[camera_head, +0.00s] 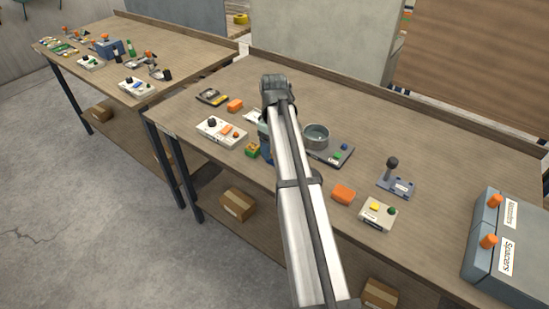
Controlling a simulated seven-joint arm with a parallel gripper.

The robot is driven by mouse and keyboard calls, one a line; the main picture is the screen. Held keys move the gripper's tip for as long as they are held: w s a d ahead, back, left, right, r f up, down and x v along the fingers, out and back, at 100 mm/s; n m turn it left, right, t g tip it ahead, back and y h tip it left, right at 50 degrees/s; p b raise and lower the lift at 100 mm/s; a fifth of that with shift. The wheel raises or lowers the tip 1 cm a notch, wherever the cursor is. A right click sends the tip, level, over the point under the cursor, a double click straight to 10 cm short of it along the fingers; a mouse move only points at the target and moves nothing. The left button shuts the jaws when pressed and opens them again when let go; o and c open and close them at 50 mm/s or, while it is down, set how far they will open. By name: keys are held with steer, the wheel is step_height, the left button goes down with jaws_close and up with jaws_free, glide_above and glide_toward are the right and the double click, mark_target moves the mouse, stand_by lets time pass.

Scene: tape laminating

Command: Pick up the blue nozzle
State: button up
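My arm reaches from the bottom edge up over the middle of the near workbench (440,145). The fingers of my gripper are hidden behind the arm, so their state does not show. I cannot pick out the blue nozzle with certainty. A small blue piece (344,147) sits on a dark board (330,160) right of the arm, near a green button and a round metal cup (316,136). A blue-grey shape (264,143) shows partly behind the arm; I cannot tell what it is.
A white panel (221,132) and a yellow-green block (252,150) lie left of the arm. Right of it are an orange block (343,194), a button box (377,214), a joystick (393,173) and grey bins (508,262). A second bench (170,50) stands at left.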

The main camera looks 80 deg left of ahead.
step_height(320, 180, down, 4)
steer(key=shift+f, duration=0.1)
steer(key=c, duration=1.2)
